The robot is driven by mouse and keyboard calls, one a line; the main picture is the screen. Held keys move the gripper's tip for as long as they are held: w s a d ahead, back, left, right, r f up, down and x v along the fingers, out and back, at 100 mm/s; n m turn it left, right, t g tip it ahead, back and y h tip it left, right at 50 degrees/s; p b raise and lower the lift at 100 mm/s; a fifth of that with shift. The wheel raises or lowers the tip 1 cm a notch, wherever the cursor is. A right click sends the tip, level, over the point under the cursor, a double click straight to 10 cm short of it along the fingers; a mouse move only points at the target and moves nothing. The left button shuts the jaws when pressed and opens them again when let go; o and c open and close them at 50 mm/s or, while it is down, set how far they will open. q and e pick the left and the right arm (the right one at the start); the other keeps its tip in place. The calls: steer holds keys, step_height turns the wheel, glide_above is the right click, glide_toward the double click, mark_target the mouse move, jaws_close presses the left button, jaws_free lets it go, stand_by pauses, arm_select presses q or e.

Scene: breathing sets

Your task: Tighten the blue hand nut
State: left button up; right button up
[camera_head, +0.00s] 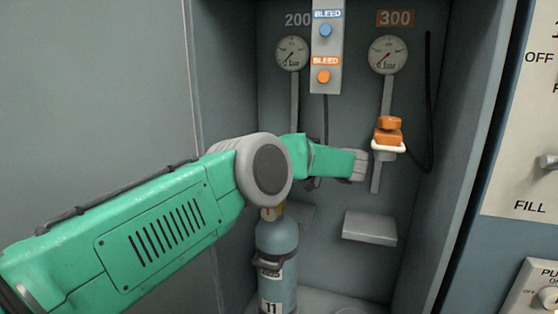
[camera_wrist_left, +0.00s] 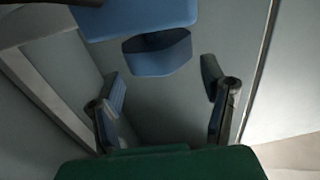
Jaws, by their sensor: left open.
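In the left wrist view a smaller faceted blue piece, which looks like the blue hand nut (camera_wrist_left: 158,54), sits close to a larger blue block (camera_wrist_left: 145,18) at the top. My left gripper (camera_wrist_left: 168,92) is open, its two dark fingers spread apart with nothing between their tips. The nut lies above the fingertips in that picture, toward the middle of the gap; I see no contact. In the head view my green left arm reaches in front of the 200 gauge line and hides the blue nut and the gripper's fingers. My right gripper is not in view.
The grey cabinet holds two gauges (camera_head: 292,52) (camera_head: 388,55), a bleed panel (camera_head: 327,45) with blue and orange knobs, and an orange nut fitting (camera_head: 389,133) at right. A blue bottle (camera_head: 277,255) stands below my arm. A small grey ledge (camera_head: 370,227) juts out at right.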

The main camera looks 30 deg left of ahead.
arm_select(q)
step_height(320, 180, up, 7)
steer(key=shift+r, duration=0.1)
steer(key=shift+w, duration=0.1)
stand_by(0.3)
